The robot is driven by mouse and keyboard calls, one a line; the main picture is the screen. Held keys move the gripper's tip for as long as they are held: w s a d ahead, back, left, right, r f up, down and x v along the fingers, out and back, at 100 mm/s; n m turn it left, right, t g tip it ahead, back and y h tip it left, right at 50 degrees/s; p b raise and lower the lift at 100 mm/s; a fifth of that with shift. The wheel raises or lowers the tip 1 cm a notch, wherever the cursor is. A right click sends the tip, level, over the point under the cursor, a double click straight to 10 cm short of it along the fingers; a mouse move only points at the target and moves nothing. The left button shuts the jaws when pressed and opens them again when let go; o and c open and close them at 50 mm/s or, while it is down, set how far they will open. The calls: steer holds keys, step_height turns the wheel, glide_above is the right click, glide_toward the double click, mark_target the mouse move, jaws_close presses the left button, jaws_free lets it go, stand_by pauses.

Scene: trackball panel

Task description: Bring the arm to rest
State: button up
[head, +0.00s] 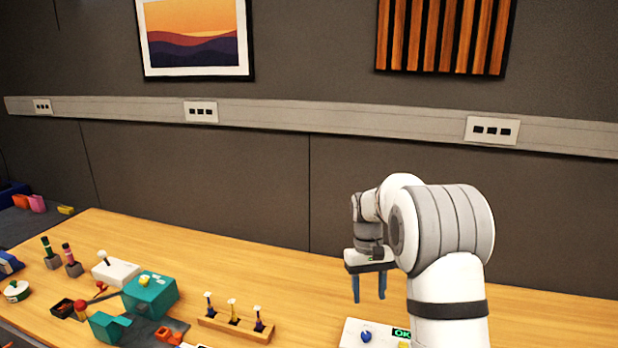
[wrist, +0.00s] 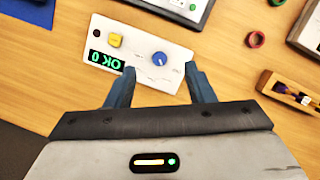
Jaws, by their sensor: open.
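My white and grey arm reaches in from the lower right of the head view. My gripper (head: 369,301) points down above the wooden table, with its two blue fingers apart and nothing between them. In the wrist view my gripper (wrist: 161,85) is open near the edge of a white panel (wrist: 137,72). The panel carries a blue ball or knob (wrist: 160,58), a yellow button (wrist: 115,40) and a green display reading OK 0. In the head view the panel (head: 352,335) is partly hidden behind my arm, and its blue ball (head: 366,336) shows.
A wooden rack (head: 236,330) with several small items stands left of my gripper. A teal box (head: 150,296) and other small objects crowd the table's left. The wrist view shows a red ring (wrist: 256,39) and a dark-framed tray. The table behind the rack is clear.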

steer(key=s+r+t, duration=0.3)
steer(key=s+r, duration=0.6)
steer(key=s, duration=0.4)
steer(key=s+m+t, duration=0.1)
steer(key=s+t, duration=0.2)
steer(key=s, duration=1.2)
steer(key=shift+s+a+f+m+y, duration=0.2)
steer(key=shift+s+f+m+y, duration=0.1)
steer(key=shift+f, duration=0.15)
